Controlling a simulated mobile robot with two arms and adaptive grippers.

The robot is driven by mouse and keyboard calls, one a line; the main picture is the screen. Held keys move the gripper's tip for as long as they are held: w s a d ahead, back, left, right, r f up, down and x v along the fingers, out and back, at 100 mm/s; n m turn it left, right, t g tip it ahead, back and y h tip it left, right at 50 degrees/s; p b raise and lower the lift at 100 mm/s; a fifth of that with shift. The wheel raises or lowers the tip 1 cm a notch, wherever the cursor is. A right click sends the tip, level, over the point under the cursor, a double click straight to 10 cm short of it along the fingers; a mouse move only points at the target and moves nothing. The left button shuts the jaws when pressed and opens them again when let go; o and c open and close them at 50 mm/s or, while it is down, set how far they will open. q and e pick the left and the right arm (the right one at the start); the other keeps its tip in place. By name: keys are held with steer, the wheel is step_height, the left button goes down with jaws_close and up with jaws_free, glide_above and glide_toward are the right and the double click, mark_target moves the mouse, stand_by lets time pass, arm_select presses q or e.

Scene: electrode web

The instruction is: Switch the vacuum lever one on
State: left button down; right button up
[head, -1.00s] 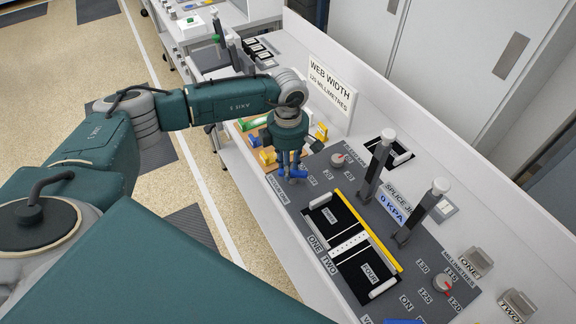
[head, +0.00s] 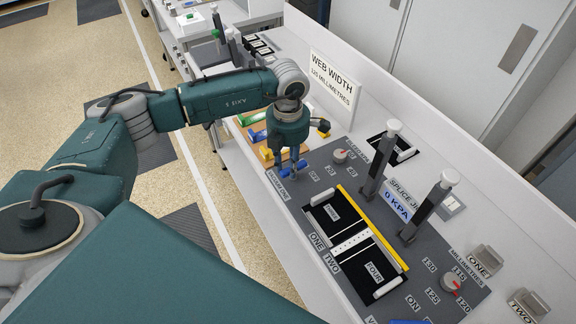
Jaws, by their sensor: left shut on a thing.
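The vacuum lever one is the blue lever (head: 285,173) at the far left corner of the grey panel, by the partly covered VACUUM ONE label (head: 277,185). My left gripper (head: 291,172) points down at it and is shut on the blue lever. The fingers hide part of the lever, so its exact setting is hard to tell. An OFF label (head: 314,176) shows just right of the fingers. My right gripper is not in view.
A splice bed (head: 352,239) with black plates and a yellow bar (head: 371,228) lies right of the gripper. Two tall upright levers (head: 378,165) (head: 425,210) stand behind it. A red-marked dial (head: 340,156) is close by on the right. A WEB WIDTH sign (head: 331,78) stands behind.

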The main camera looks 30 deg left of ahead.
arm_select(q)
steer(key=n, duration=0.1)
steer(key=n+b, duration=0.1)
steer(key=n, duration=0.1)
steer(key=shift+s+d+n, duration=0.1)
steer(key=shift+d+n, duration=0.1)
steer(key=shift+n, duration=0.1)
steer(key=shift+d+r+n+b, duration=0.15)
steer(key=shift+n+b, duration=0.45)
steer(key=shift+n, duration=0.8)
steer(key=c, duration=1.4)
jaws_free()
steer(key=shift+c, duration=0.2)
steer(key=shift+s, duration=0.1)
step_height(320, 180, up, 12)
